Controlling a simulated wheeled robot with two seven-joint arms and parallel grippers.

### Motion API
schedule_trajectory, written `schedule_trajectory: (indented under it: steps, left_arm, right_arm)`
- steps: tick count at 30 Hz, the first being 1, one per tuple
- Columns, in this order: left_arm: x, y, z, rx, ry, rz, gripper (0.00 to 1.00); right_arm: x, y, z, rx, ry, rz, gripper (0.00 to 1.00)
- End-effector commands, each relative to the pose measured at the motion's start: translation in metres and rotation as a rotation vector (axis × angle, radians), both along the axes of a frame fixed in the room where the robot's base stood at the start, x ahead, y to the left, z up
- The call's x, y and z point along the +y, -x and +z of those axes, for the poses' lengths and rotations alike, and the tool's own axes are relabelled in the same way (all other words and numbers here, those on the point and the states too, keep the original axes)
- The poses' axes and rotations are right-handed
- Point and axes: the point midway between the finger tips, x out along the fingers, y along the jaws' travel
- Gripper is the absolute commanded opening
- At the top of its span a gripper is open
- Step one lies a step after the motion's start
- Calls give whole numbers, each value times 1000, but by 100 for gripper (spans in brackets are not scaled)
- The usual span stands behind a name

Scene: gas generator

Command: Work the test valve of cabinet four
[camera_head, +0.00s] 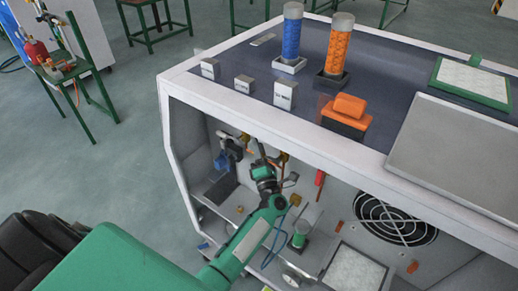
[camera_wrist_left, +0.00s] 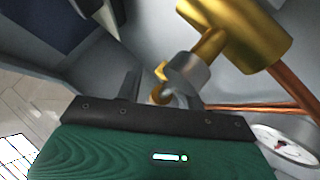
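My left arm reaches from the lower left into the open front of the white cabinet (camera_head: 177,140). My left gripper (camera_head: 262,160) is inside, by small brass fittings (camera_head: 282,158) on the inner wall. In the left wrist view the two fingers of the gripper (camera_wrist_left: 160,95) stand apart. A small brass piece with a grey round knob (camera_wrist_left: 187,72) shows between and just beyond them. A large brass valve body (camera_wrist_left: 240,30) with a copper pipe is above right. I cannot tell whether the fingers touch the knob. No cabinet number is readable. My right gripper is out of view.
A blue (camera_head: 291,38) and an orange cylinder (camera_head: 336,52) stand on the cabinet top. Inside are a fan grille (camera_head: 394,218), a white-topped tray (camera_head: 354,270) and a round gauge (camera_wrist_left: 288,143). The floor at left is clear up to a green stand (camera_head: 75,75).

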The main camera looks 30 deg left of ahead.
Motion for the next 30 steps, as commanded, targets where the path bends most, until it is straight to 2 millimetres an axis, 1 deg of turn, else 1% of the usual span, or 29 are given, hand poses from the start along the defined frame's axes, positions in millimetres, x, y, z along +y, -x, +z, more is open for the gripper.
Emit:
schedule_trajectory:
  steps: [1, 3, 5, 6, 7, 17, 21, 24, 30]
  left_arm:
    - [0, 0, 0, 0, 0, 0, 38]
    - [0, 0, 0, 0, 0, 0, 24]
    - [0, 0, 0, 0, 0, 0, 12]
    - [0, 0, 0, 0, 0, 0, 5]
    - [0, 0, 0, 0, 0, 0, 0]
    - [0, 0, 0, -2, -15, 0, 0]
    - [-1, 1, 1, -9, -60, 0, 0]
    - [-2, 1, 3, -17, -113, -1, 0]
    - [-5, 1, 13, -39, -268, -1, 0]
  right_arm:
    - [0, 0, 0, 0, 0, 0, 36]
    - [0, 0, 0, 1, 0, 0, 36]
    - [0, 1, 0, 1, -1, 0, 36]
    - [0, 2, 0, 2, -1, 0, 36]
    - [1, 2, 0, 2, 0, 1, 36]
    - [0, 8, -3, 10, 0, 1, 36]
    - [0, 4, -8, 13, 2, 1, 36]
    - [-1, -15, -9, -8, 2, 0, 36]
    - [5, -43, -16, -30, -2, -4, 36]
